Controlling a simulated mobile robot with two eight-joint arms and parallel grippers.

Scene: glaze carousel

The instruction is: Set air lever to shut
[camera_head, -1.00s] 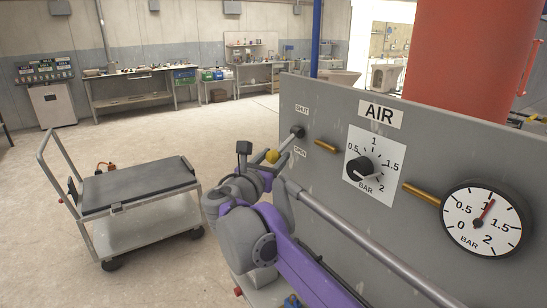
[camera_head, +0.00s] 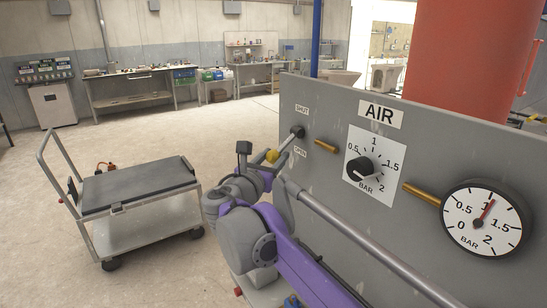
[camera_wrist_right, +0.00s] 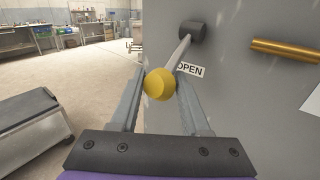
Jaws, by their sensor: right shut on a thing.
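The air lever is a grey rod with a yellow knob (camera_wrist_right: 159,84) and a dark hub (camera_wrist_right: 192,31) on the grey panel (camera_head: 330,200). In the right wrist view the rod slants down and left from the hub, close to the OPEN label (camera_wrist_right: 190,69). The SHUT label (camera_head: 302,110) is above the hub in the head view. My right gripper (camera_wrist_right: 160,88) is shut on the knob, one finger at each side of it. In the head view the knob (camera_head: 272,156) shows at the end of my right arm. My left gripper is not in view.
A pressure gauge (camera_head: 485,219) reads near 1 bar, and a dial knob (camera_head: 360,168) sits on the panel. A grey rail (camera_head: 370,248) runs along the panel's front. A trolley (camera_head: 140,190) stands to the left, with open floor around it.

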